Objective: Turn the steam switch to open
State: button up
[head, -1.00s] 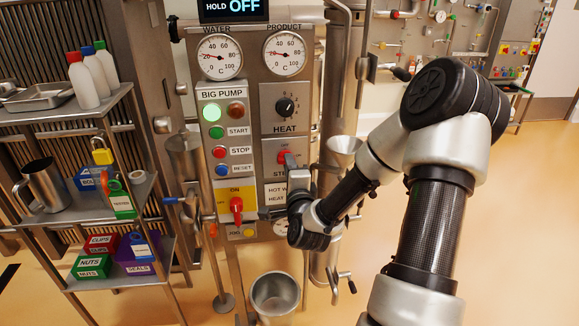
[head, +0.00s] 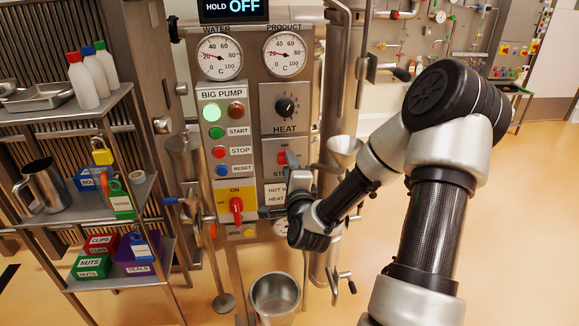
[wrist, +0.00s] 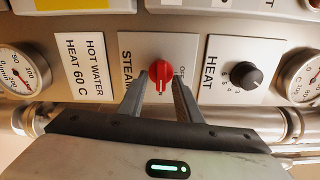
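The steam switch (wrist: 161,72) is a red knob on a pale plate marked STEAM, centred in the wrist view. A white mark on it points toward the bottom of that picture. A label beginning "O" beside it is partly hidden. I cannot tell whether either finger touches the knob.
The black HEAT dial (head: 285,107) is just above the steam switch. A red and yellow rotary switch (head: 236,209) and the push buttons (head: 219,151) are to the left.

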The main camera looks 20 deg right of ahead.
jog(key=p+v, duration=1.6)
jog(key=v, duration=0.1)
jog(key=shift+s, duration=0.25)
jog(key=shift+r, duration=0.15)
